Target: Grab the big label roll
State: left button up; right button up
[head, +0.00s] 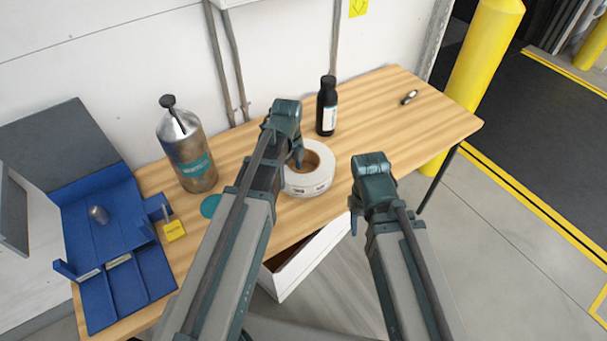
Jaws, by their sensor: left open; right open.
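The big label roll (317,181) is a white ring with a brown core and small dark print on its side. It lies flat on the wooden table (420,130), near the front edge. My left gripper (296,158) is open at the left part of the roll, with a finger over or at the core opening; I cannot tell whether it touches. The arm hides the roll's left side. My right gripper (356,222) is open and empty, in front of the table's edge, to the right of the roll and apart from it.
A black bottle (327,107) stands behind the roll. A metal cylinder (188,150), a teal disc (210,206), a blue tray (110,235) and a yellow tag (174,231) are on the left. A small dark item (409,97) lies at the right. A white drawer (309,262) sits below.

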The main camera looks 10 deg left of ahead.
aim_at(290, 177)
pick_arm(q)
jog(key=shift+f, duration=0.3)
jog(key=f+b, duration=0.3)
jog(key=w+f+b, duration=0.1)
jog(key=f+b, duration=0.1)
jog(key=shift+a+f, duration=0.1)
grip_shut()
dwell(0.4)
